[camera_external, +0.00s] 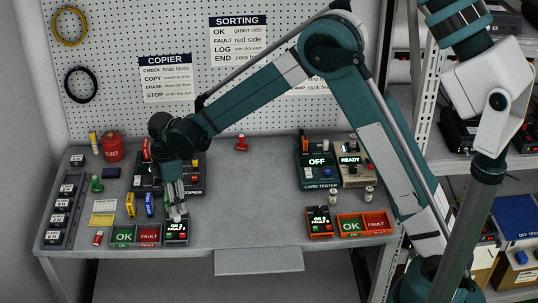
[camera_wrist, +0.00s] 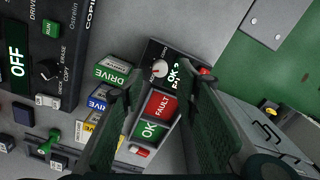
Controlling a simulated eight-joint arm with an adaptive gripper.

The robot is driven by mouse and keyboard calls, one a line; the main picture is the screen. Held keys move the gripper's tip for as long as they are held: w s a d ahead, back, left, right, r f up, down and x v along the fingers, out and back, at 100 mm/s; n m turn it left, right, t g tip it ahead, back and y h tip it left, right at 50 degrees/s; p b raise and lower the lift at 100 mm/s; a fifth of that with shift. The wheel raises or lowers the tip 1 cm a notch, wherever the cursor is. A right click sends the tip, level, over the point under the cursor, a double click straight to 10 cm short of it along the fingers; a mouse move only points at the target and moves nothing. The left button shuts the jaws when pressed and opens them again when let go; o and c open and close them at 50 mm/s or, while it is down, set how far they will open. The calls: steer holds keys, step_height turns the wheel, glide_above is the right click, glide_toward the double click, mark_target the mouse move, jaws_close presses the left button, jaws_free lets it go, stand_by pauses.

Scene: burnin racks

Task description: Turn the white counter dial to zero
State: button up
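The white counter dial (camera_wrist: 160,68) is a small round knob on a black counter box (camera_external: 177,231) with an OK/FAULT label, at the front left of the bench. My gripper (camera_external: 177,214) points down over this box; it also shows in the wrist view (camera_wrist: 159,88). Its two dark fingers are apart with nothing visibly held between them. In the wrist view the dial shows just beyond the gap between the fingertips. I cannot tell whether a finger touches the box. In the external view my fingers largely hide the dial, and its setting is too small to read.
A green and red OK/FAULT tray (camera_external: 136,235) stands left of the counter. Blue and yellow DRIVE blocks (camera_wrist: 97,103) stand near it. The black copier (camera_wrist: 50,70) is behind. A second counter (camera_external: 319,222) stands at right. The bench middle (camera_external: 250,200) is clear.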

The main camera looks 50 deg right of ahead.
steer(key=shift+f, duration=2.25)
steer(key=shift+c, duration=0.7)
steer(key=c, duration=0.7)
